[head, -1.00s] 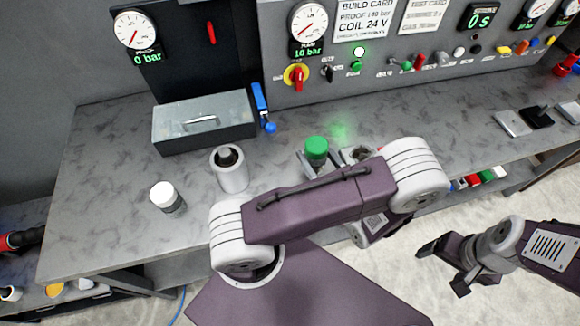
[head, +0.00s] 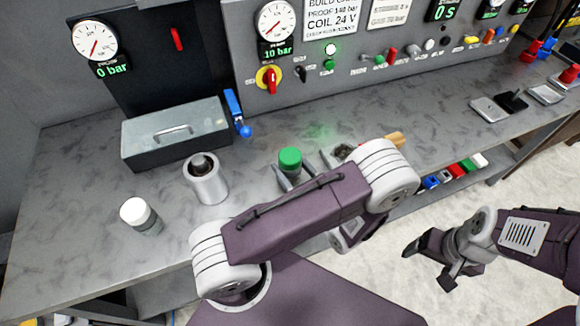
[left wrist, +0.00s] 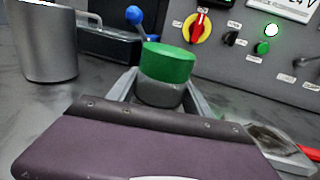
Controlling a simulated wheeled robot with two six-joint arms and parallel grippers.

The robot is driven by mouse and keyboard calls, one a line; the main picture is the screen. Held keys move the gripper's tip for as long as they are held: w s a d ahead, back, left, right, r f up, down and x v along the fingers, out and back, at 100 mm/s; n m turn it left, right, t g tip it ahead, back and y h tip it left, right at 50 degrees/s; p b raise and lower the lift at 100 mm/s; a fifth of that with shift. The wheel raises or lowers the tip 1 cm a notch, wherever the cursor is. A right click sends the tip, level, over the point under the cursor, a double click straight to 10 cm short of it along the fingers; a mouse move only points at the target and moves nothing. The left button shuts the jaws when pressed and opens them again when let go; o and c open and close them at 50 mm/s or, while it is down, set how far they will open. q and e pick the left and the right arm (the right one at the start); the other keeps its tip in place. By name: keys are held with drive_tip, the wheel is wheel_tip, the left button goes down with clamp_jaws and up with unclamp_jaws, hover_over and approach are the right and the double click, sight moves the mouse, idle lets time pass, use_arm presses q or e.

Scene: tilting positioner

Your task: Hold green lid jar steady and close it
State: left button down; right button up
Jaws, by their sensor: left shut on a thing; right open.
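The green-lid jar (head: 290,162) stands upright on the bench, behind my left arm in the head view. Its green lid sits on top of a grey body, as the left wrist view shows (left wrist: 166,75). My left gripper (left wrist: 160,95) is shut on the jar's body, with one grey finger on each side, below the lid. Whether the lid is tight cannot be told. My left forearm hides the jar's foot in the head view. My right gripper (head: 432,265) is open and empty, low in front of the bench, well to the right of the jar.
A white-lidded jar (head: 136,212) and a grey metal cylinder (head: 207,182) stand left of the green-lid jar. A grey box (head: 175,142) with a handle and a blue-knobbed lever (head: 236,112) are behind. The control panel (head: 360,85) rises at the back.

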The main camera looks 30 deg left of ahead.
use_arm(q)
drive_tip(key=shift+c, duration=2.2)
unclamp_jaws()
drive_tip(key=shift+a+f, duration=0.1)
drive_tip(key=shift+f, duration=0.05)
drive_tip(key=shift+r, duration=0.25)
drive_tip(key=b+v, duration=0.1)
drive_tip(key=v, duration=1.1)
